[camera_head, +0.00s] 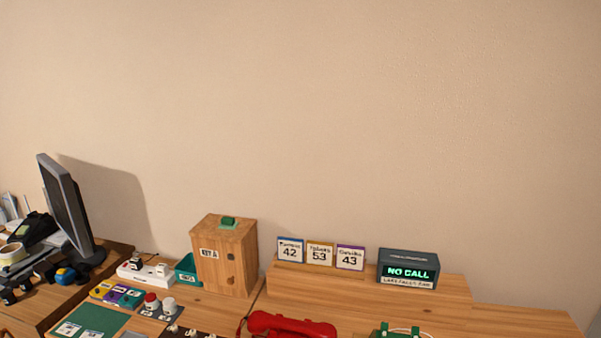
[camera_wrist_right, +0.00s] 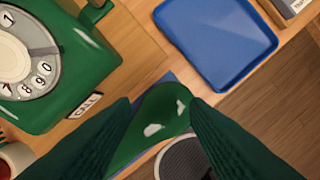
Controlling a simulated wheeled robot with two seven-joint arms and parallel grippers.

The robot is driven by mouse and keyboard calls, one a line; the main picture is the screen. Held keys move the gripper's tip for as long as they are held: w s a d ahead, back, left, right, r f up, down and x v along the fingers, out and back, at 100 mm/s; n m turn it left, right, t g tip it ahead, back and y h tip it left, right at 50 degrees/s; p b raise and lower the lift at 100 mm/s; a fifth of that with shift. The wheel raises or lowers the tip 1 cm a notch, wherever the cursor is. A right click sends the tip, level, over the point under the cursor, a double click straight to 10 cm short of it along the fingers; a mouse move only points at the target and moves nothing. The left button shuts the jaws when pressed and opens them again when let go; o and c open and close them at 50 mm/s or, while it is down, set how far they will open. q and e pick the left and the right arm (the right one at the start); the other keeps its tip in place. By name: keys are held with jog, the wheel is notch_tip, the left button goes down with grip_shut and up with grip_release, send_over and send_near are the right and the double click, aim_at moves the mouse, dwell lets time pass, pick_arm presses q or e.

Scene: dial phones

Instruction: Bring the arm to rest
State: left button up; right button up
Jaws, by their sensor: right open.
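My right gripper (camera_wrist_right: 160,103) shows in the right wrist view with its two dark green fingers spread apart. A glossy green piece (camera_wrist_right: 152,118), perhaps a phone handset, lies in the gap between the fingers; I cannot tell whether they touch it. A green dial phone (camera_wrist_right: 75,65) stands left of the gripper, with a label (camera_wrist_right: 85,105) beside it. In the head view only the top of a green phone (camera_head: 400,332) shows at the bottom edge. Neither gripper is in the head view.
A blue tray (camera_wrist_right: 215,42) lies at the desk edge, with wooden floor (camera_wrist_right: 275,110) beyond. A round dark mesh object (camera_wrist_right: 183,158) is below the gripper. In the head view are a red handset (camera_head: 290,325), a wooden box (camera_head: 225,258), number cards (camera_head: 320,255) and a "NO CALL" display (camera_head: 408,268).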

jog(key=s+a+r+n+t+y, duration=0.1)
jog(key=s+a+r+n, duration=0.25)
jog(key=s, duration=0.35)
jog(key=s+a+r+n, duration=0.2)
jog(key=s+a+n, duration=0.25)
jog(key=s, duration=0.25)
jog(key=s+a+r+n+t+y, duration=0.1)
jog(key=s+a+r+n, duration=0.2)
jog(key=s+n, duration=0.3)
notch_tip(320, 180, down, 30)
jog(key=s+m+g+b, duration=0.1)
jog(key=s+b, duration=0.2)
jog(key=s+d+f+g+b, duration=0.1)
jog(key=s+d+f+b, duration=0.2)
jog(key=s+f, duration=1.3)
notch_tip(320, 180, down, 2)
jog(key=shift+d+f+g, duration=0.1)
jog(key=shift+d+g, duration=0.1)
jog(key=shift+g, duration=0.1)
